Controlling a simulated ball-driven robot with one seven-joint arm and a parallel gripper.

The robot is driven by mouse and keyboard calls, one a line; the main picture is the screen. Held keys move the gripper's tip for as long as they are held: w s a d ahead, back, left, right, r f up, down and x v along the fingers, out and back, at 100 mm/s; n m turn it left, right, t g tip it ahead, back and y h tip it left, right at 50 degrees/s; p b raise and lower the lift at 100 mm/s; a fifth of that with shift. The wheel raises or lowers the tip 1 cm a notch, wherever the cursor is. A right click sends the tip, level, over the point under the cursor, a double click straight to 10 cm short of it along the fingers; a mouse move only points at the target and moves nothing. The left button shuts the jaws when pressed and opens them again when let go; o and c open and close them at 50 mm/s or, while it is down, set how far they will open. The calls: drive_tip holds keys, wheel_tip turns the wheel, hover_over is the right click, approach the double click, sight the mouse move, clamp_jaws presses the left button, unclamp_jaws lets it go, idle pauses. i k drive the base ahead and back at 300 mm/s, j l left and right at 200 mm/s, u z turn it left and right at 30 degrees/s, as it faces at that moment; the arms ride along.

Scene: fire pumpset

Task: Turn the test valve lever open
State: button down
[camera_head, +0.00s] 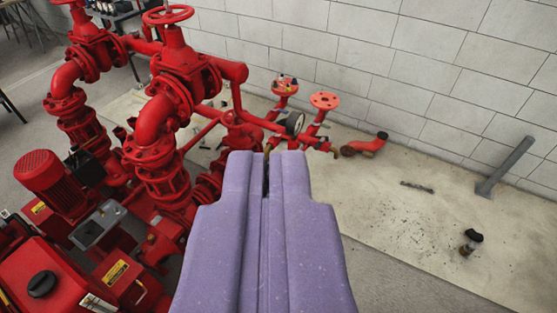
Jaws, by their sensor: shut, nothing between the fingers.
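My gripper (266,170) is purple and points away from the camera into the middle of the picture. Its two fingers are shut with nothing between them, a thin dark gap showing at the tips. Just past the tips, red pipework carries a small yellowish part (335,152) at the right, which may be a lever. Another small yellowish piece (268,148) shows right at the fingertips, partly hidden by them. I cannot tell which of these is the test valve lever, nor whether my fingers touch anything.
Large red valves (165,110) and a red motor (50,180) crowd the left.

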sight(284, 137)
drive_tip(key=i+l, duration=0.1)
drive_tip(key=i, duration=0.45)
drive_tip(key=i+l, duration=0.1)
drive_tip(key=i, duration=0.4)
drive_tip(key=i+l+u, duration=0.1)
drive_tip(key=i, duration=0.45)
drive_tip(key=i+l, duration=0.2)
drive_tip(key=i, duration=0.3)
drive_tip(key=i+l+u, duration=0.1)
drive_tip(key=i, duration=0.45)
